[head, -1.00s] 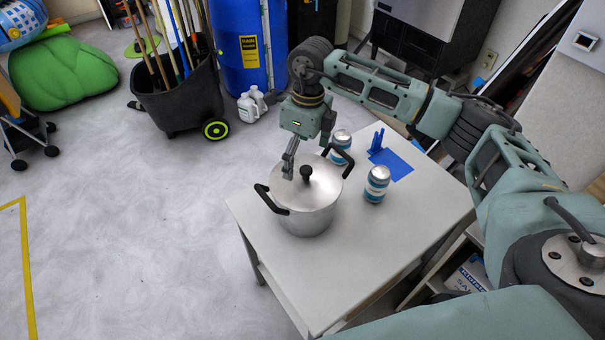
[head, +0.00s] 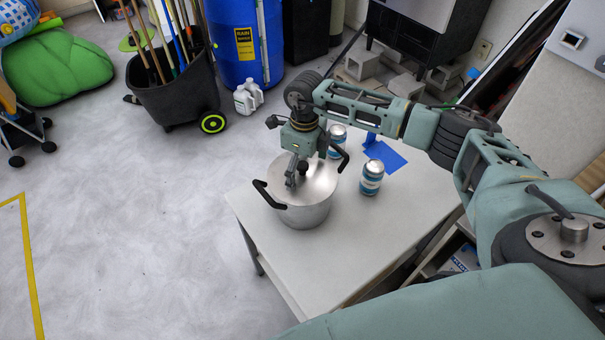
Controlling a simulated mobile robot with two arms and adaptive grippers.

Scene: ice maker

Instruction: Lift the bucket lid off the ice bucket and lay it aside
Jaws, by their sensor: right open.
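The ice bucket (head: 307,214) is a silver metal pot with two black side handles, standing on the white table. The bucket lid (head: 322,184) is a shiny silver disc seated on top of it, with a black knob (head: 303,168) in its middle. My right gripper (head: 297,178) points down over the lid, open, with its fingers right at the knob. The fingers partly cover the knob, and I cannot tell whether they touch it. My left gripper is not in view.
Two cans stand behind and right of the bucket, the nearer one (head: 371,178) close to it. A blue pad (head: 387,156) with a blue stand lies behind them. The white table (head: 375,235) is bare in front and to the right.

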